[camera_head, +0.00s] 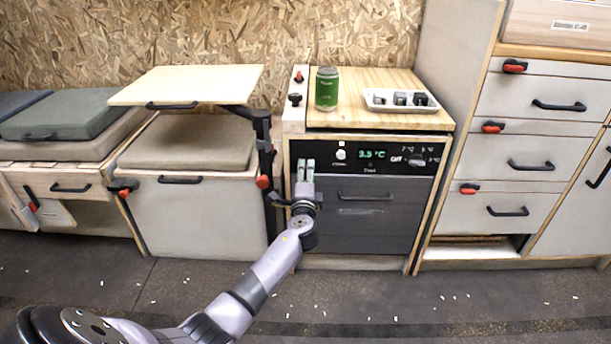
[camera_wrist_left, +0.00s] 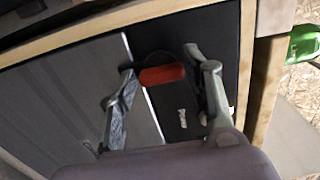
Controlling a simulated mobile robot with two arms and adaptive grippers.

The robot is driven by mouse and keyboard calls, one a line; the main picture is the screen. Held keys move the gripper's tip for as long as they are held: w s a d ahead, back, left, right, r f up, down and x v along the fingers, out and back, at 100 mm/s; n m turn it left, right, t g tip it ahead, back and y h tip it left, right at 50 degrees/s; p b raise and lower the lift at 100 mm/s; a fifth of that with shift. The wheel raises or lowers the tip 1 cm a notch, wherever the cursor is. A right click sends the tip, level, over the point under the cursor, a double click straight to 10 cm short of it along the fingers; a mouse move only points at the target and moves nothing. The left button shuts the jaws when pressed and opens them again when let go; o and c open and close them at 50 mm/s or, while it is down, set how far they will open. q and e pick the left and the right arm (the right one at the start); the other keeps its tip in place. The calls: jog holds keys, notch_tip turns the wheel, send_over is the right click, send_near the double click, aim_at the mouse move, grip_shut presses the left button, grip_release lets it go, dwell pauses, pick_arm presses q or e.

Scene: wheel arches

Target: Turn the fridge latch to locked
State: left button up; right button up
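The fridge (camera_head: 372,222) has a dark drawer front under a light wooden top, with a black control strip (camera_head: 380,147) reading about 3.5 °C. My left gripper (camera_head: 306,165) is at the upper left of this front, its two fingers pointing up and away from me. In the left wrist view, a red latch handle (camera_wrist_left: 162,75) lies between the fingertips of my left gripper (camera_wrist_left: 160,62). The fingers are apart, one on each side of it; whether either touches it I cannot tell. In the head view the gripper hides the latch. My right gripper is not in view.
A green can (camera_head: 327,89) and a white tray (camera_head: 400,107) stand on the fridge top. A folding table (camera_head: 190,84) is at the left over a bench. Drawers with red latches (camera_head: 515,66) stand at the right.

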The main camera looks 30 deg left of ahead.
pick_arm(q)
jog(key=shift+o, duration=1.1)
jog(key=shift+r, duration=0.1)
jog(key=v, duration=1.2)
